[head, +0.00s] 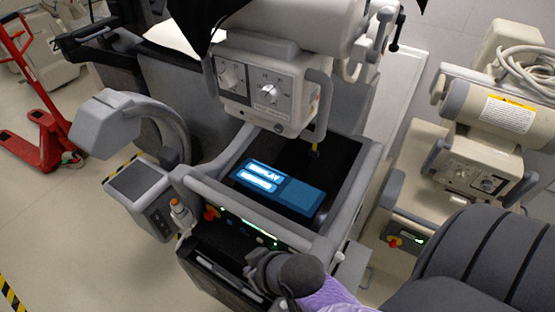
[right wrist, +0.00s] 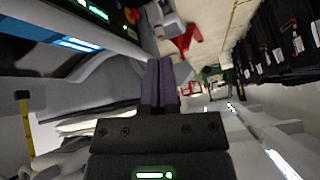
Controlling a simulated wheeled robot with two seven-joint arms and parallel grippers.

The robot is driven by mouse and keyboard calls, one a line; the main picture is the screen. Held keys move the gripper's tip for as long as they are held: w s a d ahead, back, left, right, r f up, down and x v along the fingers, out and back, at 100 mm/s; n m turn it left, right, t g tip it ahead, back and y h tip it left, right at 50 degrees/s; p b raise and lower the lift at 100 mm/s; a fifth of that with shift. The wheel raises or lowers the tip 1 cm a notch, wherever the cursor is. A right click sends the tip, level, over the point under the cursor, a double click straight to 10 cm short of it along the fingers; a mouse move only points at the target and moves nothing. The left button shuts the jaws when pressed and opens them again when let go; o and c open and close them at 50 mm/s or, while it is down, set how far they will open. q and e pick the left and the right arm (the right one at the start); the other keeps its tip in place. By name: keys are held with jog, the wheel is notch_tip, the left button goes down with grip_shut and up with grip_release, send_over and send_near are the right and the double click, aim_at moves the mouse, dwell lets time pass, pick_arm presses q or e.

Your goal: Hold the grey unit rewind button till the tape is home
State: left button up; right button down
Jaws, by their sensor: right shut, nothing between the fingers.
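A grey wheeled unit fills the middle of the head view, with a light grey frame (head: 215,192) around a dark open bay. Its front panel (head: 238,220) carries small green lights, a green lit strip and red and yellow controls. Which control is the rewind button is too small to tell. A blue box (head: 296,196) with a lit label lies in the bay. My right gripper (head: 255,262) is low in front of the panel, partly hidden by its own wrist. In the right wrist view its fingers (right wrist: 158,85) are together and empty, with lit green controls at upper left. My left gripper is not in view.
A dial housing (head: 266,88) overhangs the bay's far side. A small grey screen (head: 138,180) juts out left of the panel. A second, beige unit (head: 470,165) stands at right. A red pallet jack (head: 45,140) is at far left, with clear floor before it.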

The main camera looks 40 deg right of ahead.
aim_at(279, 129)
jog(key=w+r+m+t+p, duration=0.2)
jog(key=w+r+m+t, duration=0.3)
jog(key=w+r+t, duration=0.5)
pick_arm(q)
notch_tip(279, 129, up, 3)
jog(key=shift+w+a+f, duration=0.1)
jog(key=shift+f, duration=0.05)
pick_arm(e)
jog(key=w+d+r+m+t+h, duration=0.2)
jog(key=d+r+m+h, duration=0.1)
jog(key=d+m+h, duration=0.4)
jog(key=m+h, duration=0.3)
jog(key=m, duration=0.2)
jog(key=shift+d, duration=0.4)
jog(key=shift+r, duration=0.1)
pick_arm(q)
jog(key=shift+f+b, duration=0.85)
jog(key=shift+b, duration=0.25)
pick_arm(e)
jog(key=w+d, duration=0.3)
jog(key=d, duration=0.5)
jog(key=shift+w, duration=0.25)
jog(key=shift+d, duration=0.1)
jog(key=shift+w+d, duration=0.15)
jog(key=shift+d, duration=0.2)
